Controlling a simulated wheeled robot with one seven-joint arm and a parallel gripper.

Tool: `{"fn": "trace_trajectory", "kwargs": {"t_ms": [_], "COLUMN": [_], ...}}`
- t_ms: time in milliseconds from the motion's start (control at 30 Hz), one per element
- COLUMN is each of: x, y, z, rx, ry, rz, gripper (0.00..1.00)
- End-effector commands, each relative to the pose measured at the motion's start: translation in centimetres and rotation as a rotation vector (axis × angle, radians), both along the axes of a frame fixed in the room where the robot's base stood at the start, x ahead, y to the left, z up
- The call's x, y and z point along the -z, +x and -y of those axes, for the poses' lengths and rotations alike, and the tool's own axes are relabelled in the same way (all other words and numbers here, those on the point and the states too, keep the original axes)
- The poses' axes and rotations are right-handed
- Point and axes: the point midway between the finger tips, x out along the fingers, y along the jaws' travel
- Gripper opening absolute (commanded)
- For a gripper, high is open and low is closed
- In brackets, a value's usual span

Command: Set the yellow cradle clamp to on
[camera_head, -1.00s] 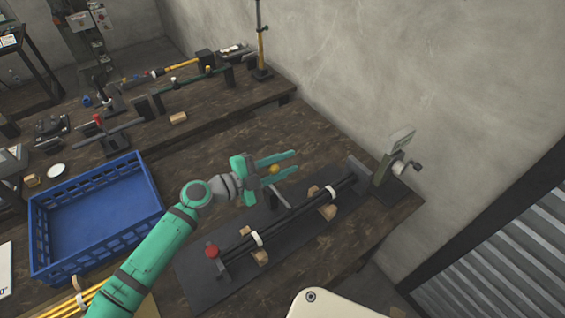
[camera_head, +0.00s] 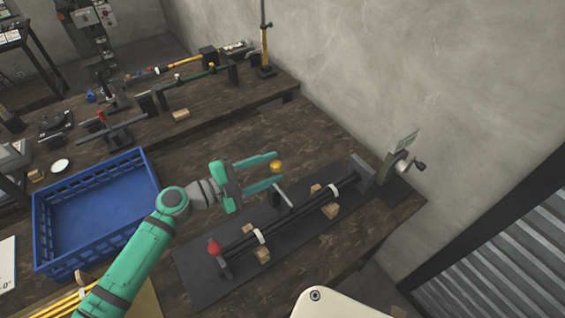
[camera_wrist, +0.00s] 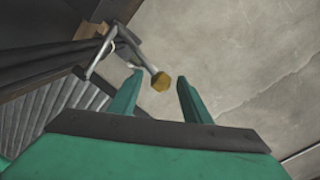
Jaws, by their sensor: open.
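The yellow cradle clamp shows as a grey lever (camera_head: 285,195) with a yellow knob (camera_head: 277,166) at its upper end. It rises tilted beside the dark rods in the fixture on the black base plate (camera_head: 205,282). My gripper (camera_head: 279,168) is open, and in the head view its fingertips appear on either side of the knob. In the wrist view, the knob (camera_wrist: 160,82) shows between the open fingertips (camera_wrist: 159,76), with a gap to both. I cannot tell whether the knob is between the fingers or just beyond their tips. The lever's pivot is unclear.
A red knob (camera_head: 214,248) stands at the fixture's near end, and a crank unit (camera_head: 401,167) at its far end near the wall. Wooden blocks (camera_head: 263,254) sit by the rods. A blue crate (camera_head: 149,166) lies left. Bench space behind my gripper is clear.

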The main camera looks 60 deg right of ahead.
Motion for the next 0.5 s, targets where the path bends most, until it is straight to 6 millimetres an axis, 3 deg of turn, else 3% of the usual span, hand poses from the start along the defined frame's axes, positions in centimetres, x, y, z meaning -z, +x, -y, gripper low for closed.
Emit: {"fn": "trace_trajectory", "kwargs": {"t_ms": [200, 500], "x": [-0.3, -0.4], "y": [1.9, 2.5], "z": [-2.8, -3.9], "rx": [-0.003, -0.002], "ry": [0.000, 0.000], "rz": [0.002, 0.000], "gripper": [0.44, 0.44]}}
